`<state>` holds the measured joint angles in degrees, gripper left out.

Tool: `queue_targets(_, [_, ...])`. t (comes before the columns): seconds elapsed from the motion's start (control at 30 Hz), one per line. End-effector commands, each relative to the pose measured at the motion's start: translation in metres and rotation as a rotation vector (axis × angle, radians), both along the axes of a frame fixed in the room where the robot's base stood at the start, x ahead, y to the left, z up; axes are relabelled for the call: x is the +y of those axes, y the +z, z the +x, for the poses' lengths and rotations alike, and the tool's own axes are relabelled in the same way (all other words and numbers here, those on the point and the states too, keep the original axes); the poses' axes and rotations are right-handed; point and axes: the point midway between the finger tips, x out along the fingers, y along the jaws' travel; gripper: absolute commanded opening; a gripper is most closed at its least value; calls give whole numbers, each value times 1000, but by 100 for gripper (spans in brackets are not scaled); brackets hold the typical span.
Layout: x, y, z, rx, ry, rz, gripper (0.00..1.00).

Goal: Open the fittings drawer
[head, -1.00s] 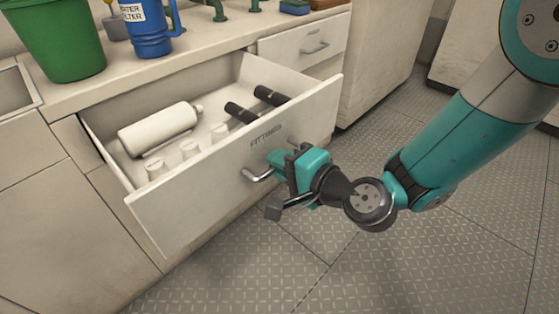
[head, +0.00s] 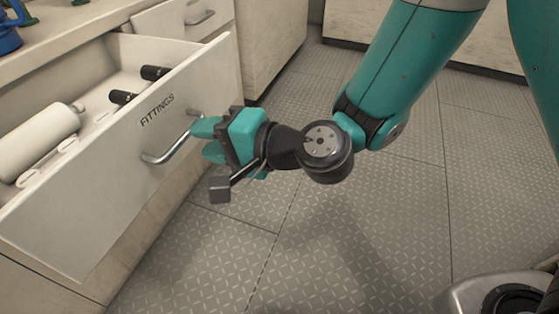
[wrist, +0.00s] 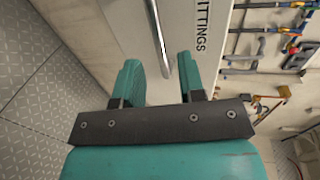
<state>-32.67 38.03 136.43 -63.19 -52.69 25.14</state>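The fittings drawer (head: 110,185), with a white front labelled FITTINGS, stands pulled well out of its cabinet at the left of the head view. Its front also shows in the wrist view (wrist: 192,12). Its metal bar handle (head: 167,152) is on the front's outer face. My gripper (head: 205,140) is at the handle, on the outer side of the drawer front. In the wrist view, its two teal fingers (wrist: 158,62) are spread apart, and the handle (wrist: 157,35) appears in the gap, not clasped by them. The exact depth of the handle between the fingers is unclear.
The drawer holds a white cylinder (head: 38,140), black-ended fittings (head: 122,97) and small white pieces. A second, closed drawer (head: 183,18) is beyond it. Tools hang on a wall (wrist: 275,45) in the wrist view.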

Motion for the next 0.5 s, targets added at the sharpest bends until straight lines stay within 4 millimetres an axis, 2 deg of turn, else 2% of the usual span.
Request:
queue_targets(0.03, [-12, -6, -4, -3, -6, 1, 37])
queue_targets(0.13, [-33, -2, -14, -3, -5, 1, 37])
queue_targets(0.27, [-34, 3, -17, -14, 17, 10, 37])
queue_targets(0.5, [-48, 5, -23, -12, 14, 6, 37])
